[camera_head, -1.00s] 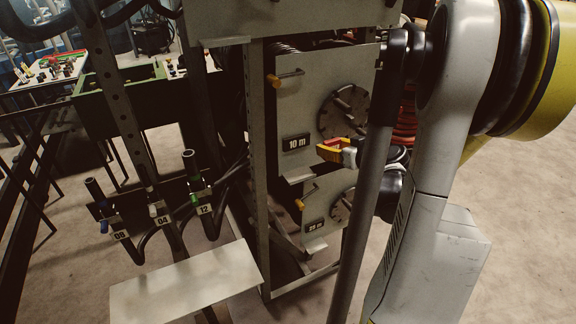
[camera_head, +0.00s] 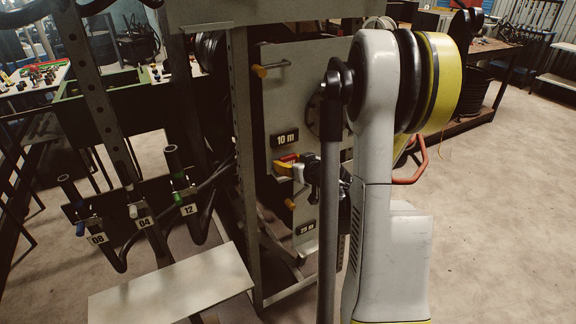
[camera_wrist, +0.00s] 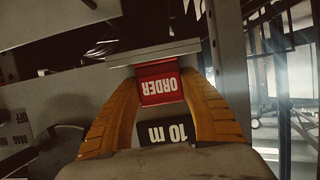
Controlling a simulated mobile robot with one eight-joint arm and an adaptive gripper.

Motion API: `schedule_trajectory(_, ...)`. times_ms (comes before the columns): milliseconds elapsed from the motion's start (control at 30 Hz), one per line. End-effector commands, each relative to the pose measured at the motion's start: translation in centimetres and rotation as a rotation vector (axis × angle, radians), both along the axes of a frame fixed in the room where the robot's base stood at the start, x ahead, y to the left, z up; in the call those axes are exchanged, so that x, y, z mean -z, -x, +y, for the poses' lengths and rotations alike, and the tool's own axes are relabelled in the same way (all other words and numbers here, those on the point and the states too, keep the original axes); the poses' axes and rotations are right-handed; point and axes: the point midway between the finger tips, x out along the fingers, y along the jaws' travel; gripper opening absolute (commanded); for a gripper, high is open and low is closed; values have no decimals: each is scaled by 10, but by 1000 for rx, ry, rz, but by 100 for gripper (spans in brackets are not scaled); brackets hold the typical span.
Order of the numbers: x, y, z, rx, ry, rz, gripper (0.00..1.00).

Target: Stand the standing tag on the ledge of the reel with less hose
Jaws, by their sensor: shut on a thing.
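The red tag marked ORDER (camera_wrist: 160,88) is between the yellow fingers of my gripper (camera_head: 287,163), shut on it. In the wrist view it appears upside down, against or very close to the edge of a pale ledge (camera_wrist: 154,53); I cannot tell whether they touch. The upper reel's panel (camera_head: 305,85) carries a black 10 m label (camera_head: 285,139), also in the wrist view (camera_wrist: 166,132). My gripper is just below that label in the head view. A lower reel has a small label (camera_head: 305,228), hard to read. My arm hides part of both reels.
Yellow-tipped handles stick out of the upper panel (camera_head: 271,68) and lower panel (camera_head: 294,202). A grey frame post (camera_head: 243,150) stands left of the reels. Hose ends marked 08, 04 and 12 (camera_head: 188,209) stand further left, above a pale shelf (camera_head: 172,285). Open floor lies right.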

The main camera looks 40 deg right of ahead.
Motion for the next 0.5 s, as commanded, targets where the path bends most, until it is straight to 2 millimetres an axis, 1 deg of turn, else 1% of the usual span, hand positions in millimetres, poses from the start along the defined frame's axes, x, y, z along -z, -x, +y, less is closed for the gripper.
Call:
schedule_trajectory(100, -1, 0, 0, 0, 0, 0, 28)
schedule_trajectory(233, 3, 0, 0, 0, 0, 0, 28)
schedule_trajectory(267, 2, 0, 0, 0, 0, 0, 58)
schedule_trajectory(300, 2, 0, 0, 0, 0, 0, 69)
schedule_trajectory(500, 1, 0, 0, 0, 0, 0, 69)
